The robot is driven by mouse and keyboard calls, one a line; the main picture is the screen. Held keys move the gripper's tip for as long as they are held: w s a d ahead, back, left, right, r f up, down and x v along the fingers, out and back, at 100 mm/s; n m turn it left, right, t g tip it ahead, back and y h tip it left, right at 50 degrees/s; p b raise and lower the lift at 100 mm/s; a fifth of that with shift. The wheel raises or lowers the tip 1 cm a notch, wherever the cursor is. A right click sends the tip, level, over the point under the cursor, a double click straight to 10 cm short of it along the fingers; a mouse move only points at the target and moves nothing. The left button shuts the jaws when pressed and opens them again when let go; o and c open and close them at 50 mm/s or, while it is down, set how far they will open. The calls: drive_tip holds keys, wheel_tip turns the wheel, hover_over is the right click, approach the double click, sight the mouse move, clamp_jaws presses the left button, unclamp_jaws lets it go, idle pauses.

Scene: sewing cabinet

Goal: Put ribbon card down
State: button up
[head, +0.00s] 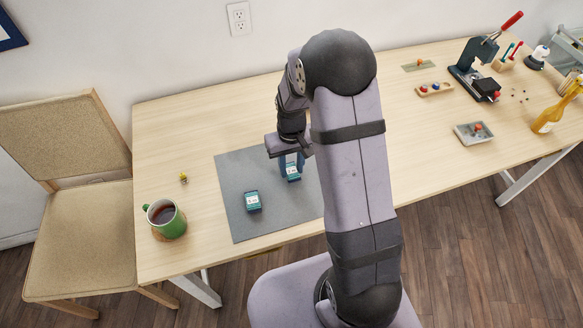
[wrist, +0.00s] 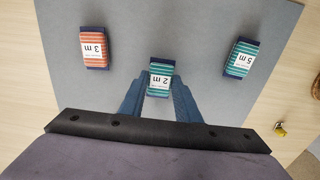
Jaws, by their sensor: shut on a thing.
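My gripper (head: 290,165) is shut on a teal striped ribbon card marked "2 m" (wrist: 160,78), held at its fingertips over the grey mat (head: 240,226). The held card also shows under my gripper in the head view (head: 293,177). Whether it touches the mat, I cannot tell. A second teal card, marked "5 m" (wrist: 240,58), lies apart on the mat, to the left in the head view (head: 252,201). A red striped card marked "3 m" (wrist: 95,48) lies on the mat at left in the wrist view; my arm hides it in the head view.
A green mug (head: 167,219) stands left of the mat, with a small yellow item (head: 183,178) near it. At far right are a press (head: 475,70), a grey tray (head: 474,133) and a yellow bottle (head: 550,117). Bare mat lies between the cards.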

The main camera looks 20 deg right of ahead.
sight(292, 173)
drive_tip(key=shift+f, duration=0.7)
drive_tip(key=shift+f, duration=0.1)
drive_tip(key=o, duration=1)
wheel_tip(292, 173, up, 12)
drive_tip(key=b, duration=0.2)
drive_tip(key=s, duration=0.5)
drive_tip(key=s+a+f, duration=0.1)
drive_tip(key=s, duration=0.5)
drive_tip(key=s+a, duration=0.1)
drive_tip(key=s, duration=0.5)
drive_tip(key=shift+s+f, duration=0.1)
drive_tip(key=shift+f, duration=0.05)
drive_tip(key=shift+o, duration=0.8)
drive_tip(key=shift+s+f, duration=0.1)
drive_tip(key=shift+s, duration=0.05)
